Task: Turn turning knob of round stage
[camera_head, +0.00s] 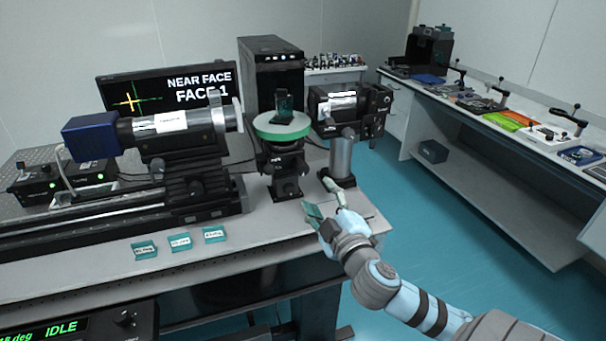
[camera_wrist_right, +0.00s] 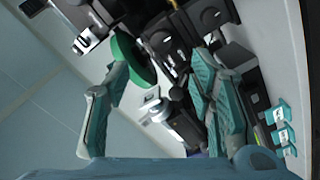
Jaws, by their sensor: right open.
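The round stage (camera_head: 282,126) has a pale green disc top on a black mount and stands near the right end of the optical table. A small dark holder with a glassy piece (camera_head: 283,106) stands on the disc. In the right wrist view the disc's green edge (camera_wrist_right: 133,60) shows between my fingers, beyond the tips. The turning knob cannot be clearly told apart on the black mount. My right gripper (camera_head: 319,196) is open and empty, in front of and right of the stage, apart from it. Its two fingers also show in the right wrist view (camera_wrist_right: 160,75). My left gripper is not in view.
A grey cylindrical post (camera_head: 341,157) stands just behind my right gripper. A blue-and-silver instrument (camera_head: 165,130) lies on a rail at left. Three small teal labelled trays (camera_head: 180,243) sit at the table's front. The tabletop between trays and gripper is clear.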

